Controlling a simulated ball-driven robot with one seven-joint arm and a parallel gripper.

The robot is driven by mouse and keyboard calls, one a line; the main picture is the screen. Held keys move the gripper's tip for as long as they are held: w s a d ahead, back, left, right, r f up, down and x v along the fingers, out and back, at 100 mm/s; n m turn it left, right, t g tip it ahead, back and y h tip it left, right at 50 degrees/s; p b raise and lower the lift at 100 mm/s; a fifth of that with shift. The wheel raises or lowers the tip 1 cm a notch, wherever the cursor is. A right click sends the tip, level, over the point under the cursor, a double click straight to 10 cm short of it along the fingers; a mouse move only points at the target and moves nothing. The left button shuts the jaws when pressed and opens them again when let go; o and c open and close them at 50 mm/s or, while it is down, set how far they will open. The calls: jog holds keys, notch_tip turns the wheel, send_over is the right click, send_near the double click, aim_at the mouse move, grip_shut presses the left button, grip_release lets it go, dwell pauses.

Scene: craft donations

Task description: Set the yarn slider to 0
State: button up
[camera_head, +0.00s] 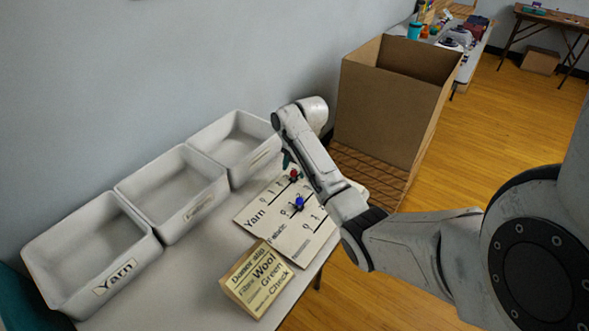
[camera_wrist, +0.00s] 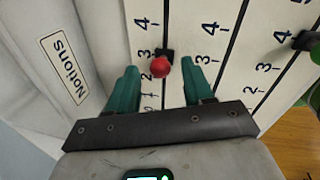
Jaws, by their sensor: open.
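The slider board (camera_head: 307,249) lies on the table, with the "Yarn" label at its left. The yarn slider's red knob (camera_head: 295,175) is near the far end of its slot; it also shows in the wrist view (camera_wrist: 161,67). There its black base sits by the 3 mark. My gripper (camera_head: 287,158) is over the board. In the wrist view its teal fingers (camera_wrist: 163,78) are open, one on each side of the red knob, with gaps on both sides. I cannot tell their height above the board.
A blue knob (camera_head: 299,203) is on the neighbouring slot, and a green knob (camera_wrist: 314,52) is farther right. A donor slip (camera_head: 257,279) is at the table's front. White bins (camera_head: 172,190) line the wall. A tall cardboard box (camera_head: 388,105) stands behind my arm.

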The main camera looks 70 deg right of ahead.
jog(key=shift+w+f, duration=0.1)
jog(key=shift+f, duration=0.45)
grip_shut()
jog(key=shift+a, duration=0.1)
